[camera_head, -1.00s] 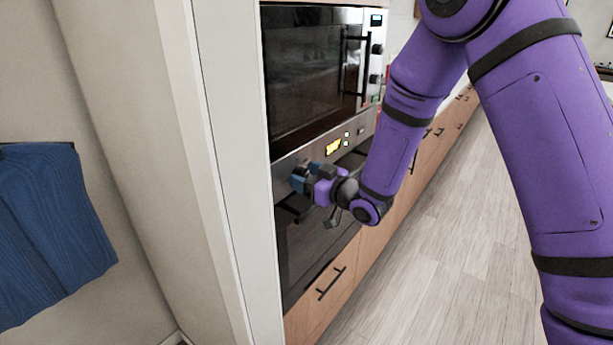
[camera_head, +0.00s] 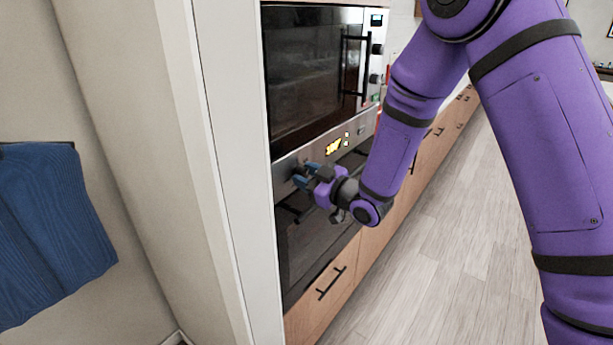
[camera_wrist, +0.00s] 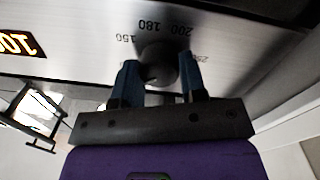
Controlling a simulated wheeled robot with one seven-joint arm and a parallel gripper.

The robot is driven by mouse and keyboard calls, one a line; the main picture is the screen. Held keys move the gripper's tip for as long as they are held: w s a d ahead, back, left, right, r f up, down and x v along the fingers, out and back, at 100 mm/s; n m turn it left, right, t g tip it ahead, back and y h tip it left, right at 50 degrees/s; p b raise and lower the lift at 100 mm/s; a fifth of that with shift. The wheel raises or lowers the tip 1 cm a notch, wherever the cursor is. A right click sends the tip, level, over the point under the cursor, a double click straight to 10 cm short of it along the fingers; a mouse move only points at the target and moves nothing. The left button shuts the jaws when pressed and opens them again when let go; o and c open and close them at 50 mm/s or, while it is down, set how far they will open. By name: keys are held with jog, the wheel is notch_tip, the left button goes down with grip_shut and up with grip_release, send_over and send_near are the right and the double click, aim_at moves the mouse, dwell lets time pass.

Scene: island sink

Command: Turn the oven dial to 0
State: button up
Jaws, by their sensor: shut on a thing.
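The oven dial (camera_wrist: 159,62) is a dark round knob on the brushed-metal oven panel (camera_wrist: 75,58). In the wrist view it sits between the two blue fingertips of my gripper (camera_wrist: 159,76). My gripper is shut on it, one finger on each side. The numbers 150, 180, 200 and part of another show upside down around the dial; its pointer mark cannot be made out. In the head view my gripper (camera_head: 303,177) is at the left part of the panel, and the fingers mostly hide the dial.
A lit yellow display (camera_head: 333,147) is right of the dial. A microwave (camera_head: 315,75) with a vertical handle is above, and a drawer (camera_head: 325,290) is below. A white wall edge (camera_head: 225,170) stands close left of the oven. The floor (camera_head: 450,260) at right is clear.

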jog(key=n, duration=0.4)
jog(key=shift+n, duration=0.3)
jog(key=n, duration=0.4)
jog(key=shift+n, duration=0.5)
jog(key=o, duration=0.9)
jog(key=v, duration=1.1)
jog(key=shift+f, duration=0.15)
jog(key=shift+w, duration=0.15)
